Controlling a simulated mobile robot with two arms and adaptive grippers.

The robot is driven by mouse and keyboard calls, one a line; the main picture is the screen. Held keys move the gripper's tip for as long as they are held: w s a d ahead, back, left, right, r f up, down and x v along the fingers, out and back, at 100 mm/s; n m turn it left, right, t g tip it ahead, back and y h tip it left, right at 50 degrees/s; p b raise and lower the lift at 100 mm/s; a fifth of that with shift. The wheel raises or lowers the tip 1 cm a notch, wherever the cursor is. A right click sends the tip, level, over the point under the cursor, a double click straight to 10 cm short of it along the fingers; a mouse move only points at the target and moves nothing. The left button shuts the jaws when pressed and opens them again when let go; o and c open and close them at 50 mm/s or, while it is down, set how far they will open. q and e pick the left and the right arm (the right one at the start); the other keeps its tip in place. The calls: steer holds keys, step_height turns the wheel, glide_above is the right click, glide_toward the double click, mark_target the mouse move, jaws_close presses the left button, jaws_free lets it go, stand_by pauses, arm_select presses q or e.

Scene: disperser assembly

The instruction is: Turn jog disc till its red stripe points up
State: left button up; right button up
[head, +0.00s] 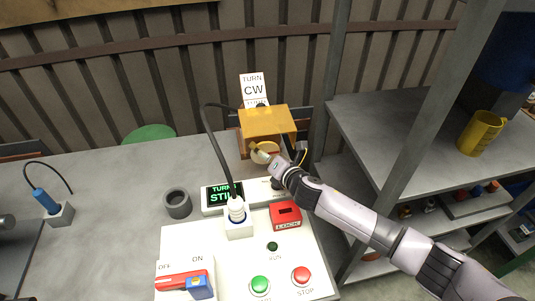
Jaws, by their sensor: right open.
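A yellow housing (266,122) stands at the back of the white control panel. A round pale-yellow face (265,147), which looks like the jog disc, shows at its front. I cannot make out a red stripe on it. My right gripper (283,160) is open, right at the front of the housing, and covers part of the round face. I cannot tell whether its fingers touch the disc. A sign reading "TURN CW" (253,88) stands behind the housing. A display with green text (221,194) begins with "TURN"; its right part is hidden. My left gripper is not in view.
The panel (190,240) holds a white plug (236,210) with a black cable, a red lock box (286,215), a red-blue switch (186,283), and green (260,284) and red (301,276) buttons. A grey ring (177,204) stands left. Shelving (400,125) is at right.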

steer(key=c, duration=0.9)
steer(key=shift+o, duration=0.2)
steer(key=shift+r+n+p, duration=0.25)
steer(key=shift+n+p, duration=0.05)
steer(key=shift+p, duration=0.65)
steer(key=n+h+p, duration=0.1)
steer(key=p, duration=0.1)
steer(key=n+h+p, duration=0.1)
steer(key=n+p, duration=0.1)
steer(key=p, duration=0.1)
steer(key=n+h+p, duration=0.1)
steer(key=p, duration=0.2)
steer(key=shift+a+r+n+h, duration=0.1)
steer(key=shift+a+n+h, duration=0.2)
steer(key=shift+n+h+p, duration=0.9)
steer(key=shift+n+p, duration=0.05)
steer(key=shift+n, duration=0.25)
steer(key=shift+s+a+f+n+t+h, duration=0.1)
steer(key=shift+a+f+n+t+h, duration=0.15)
steer(key=shift+n, duration=0.35)
steer(key=shift+d+n+t+h, duration=0.1)
steer(key=shift+n+t+h, duration=0.25)
steer(key=shift+n+h, duration=0.55)
